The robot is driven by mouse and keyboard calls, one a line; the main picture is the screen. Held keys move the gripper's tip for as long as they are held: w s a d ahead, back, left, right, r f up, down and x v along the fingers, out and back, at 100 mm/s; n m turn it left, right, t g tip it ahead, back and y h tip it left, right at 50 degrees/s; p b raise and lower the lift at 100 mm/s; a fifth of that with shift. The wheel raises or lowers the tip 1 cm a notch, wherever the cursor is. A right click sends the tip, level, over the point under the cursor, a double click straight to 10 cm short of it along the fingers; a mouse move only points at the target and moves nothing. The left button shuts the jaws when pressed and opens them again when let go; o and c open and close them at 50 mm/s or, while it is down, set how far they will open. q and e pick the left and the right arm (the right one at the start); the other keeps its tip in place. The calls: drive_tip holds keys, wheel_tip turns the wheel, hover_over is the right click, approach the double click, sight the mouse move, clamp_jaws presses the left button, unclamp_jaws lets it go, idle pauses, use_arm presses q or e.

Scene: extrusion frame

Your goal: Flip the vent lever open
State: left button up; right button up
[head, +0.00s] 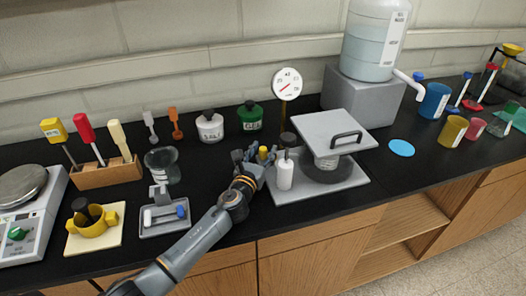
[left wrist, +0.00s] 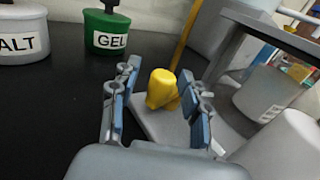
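My right gripper is not in view.
A white bottle (head: 285,173) stands just right of my left gripper. A round gauge (head: 287,85) on a brass post rises behind. The green GEL jar (head: 250,117) and white SALT jar (head: 210,127) stand behind left. A small grey tray (head: 165,228) lies left of my arm.

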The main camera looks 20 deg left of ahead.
use_arm(q)
drive_tip(key=shift+s, duration=0.15)
drive_tip(key=s, duration=1.1)
drive_tip(key=shift+s+a, duration=0.2)
drive_tip(key=shift+s, duration=0.2)
